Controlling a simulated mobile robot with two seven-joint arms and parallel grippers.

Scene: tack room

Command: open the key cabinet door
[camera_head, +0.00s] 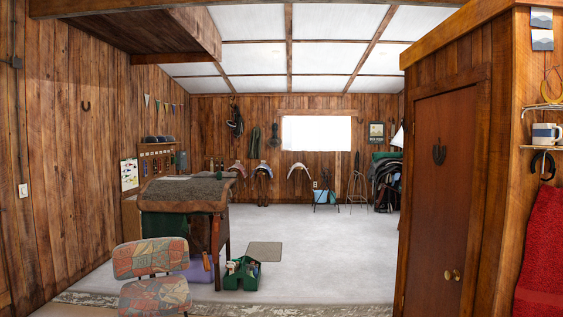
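No thing in view is plainly a key cabinet. A tall reddish-brown wooden door (440,215) stands at the right in a plank-walled enclosure (493,150). I cannot tell if this is the key cabinet's door. A small wooden wall rack (156,160) hangs far off on the left wall; its details are too small to tell. Neither of my grippers is in view.
A patterned chair (153,295) stands at the front left, before a covered table (183,194). A green open box (242,273) sits on the floor beside it. Saddles and racks (262,172) line the back wall. The pale floor (320,240) in the middle is clear.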

